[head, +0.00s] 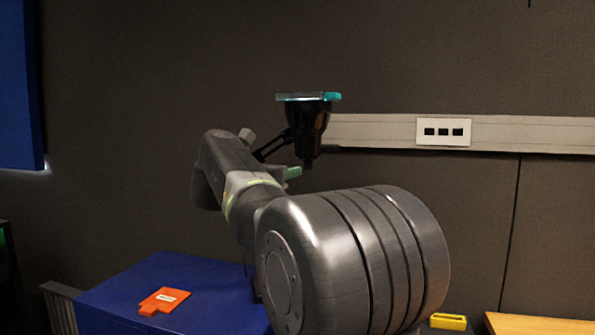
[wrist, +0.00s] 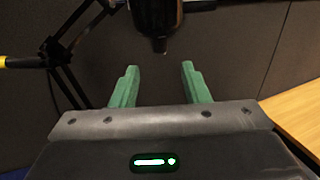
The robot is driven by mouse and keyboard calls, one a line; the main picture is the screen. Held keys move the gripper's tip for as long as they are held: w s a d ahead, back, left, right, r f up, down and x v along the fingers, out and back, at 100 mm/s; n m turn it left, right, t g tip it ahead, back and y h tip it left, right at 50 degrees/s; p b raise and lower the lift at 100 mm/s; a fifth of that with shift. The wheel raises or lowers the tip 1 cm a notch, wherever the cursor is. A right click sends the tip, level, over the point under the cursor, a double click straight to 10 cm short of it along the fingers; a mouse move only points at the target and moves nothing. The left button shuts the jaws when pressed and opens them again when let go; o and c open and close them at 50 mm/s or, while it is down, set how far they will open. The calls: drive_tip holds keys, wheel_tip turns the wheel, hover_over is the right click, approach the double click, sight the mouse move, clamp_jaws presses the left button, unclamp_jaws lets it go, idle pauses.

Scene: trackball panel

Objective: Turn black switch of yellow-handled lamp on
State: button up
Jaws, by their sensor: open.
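The black lamp head (head: 307,120) stands above my arm in the head view, narrowing downward to a stub. The lamp's yellow handle (wrist: 18,62) is at the left edge, near the black lamp arm (wrist: 75,40). My gripper (wrist: 159,72) is open and empty, its green fingers below and either side of the stub. One green fingertip shows in the head view (head: 292,172). Whether the switch is on cannot be told.
A blue cabinet (head: 180,290) at lower left bears an orange tag (head: 164,300). A wooden surface (head: 535,325) and a yellow object (head: 448,322) lie at lower right. A wall rail carries a white socket panel (head: 443,132). My arm hides the lamp's lower part.

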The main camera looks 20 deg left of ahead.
sight(305, 166)
drive_tip(key=shift+v, duration=1.6)
drive_tip(key=x, duration=1.4)
drive_tip(key=shift+p, duration=0.4)
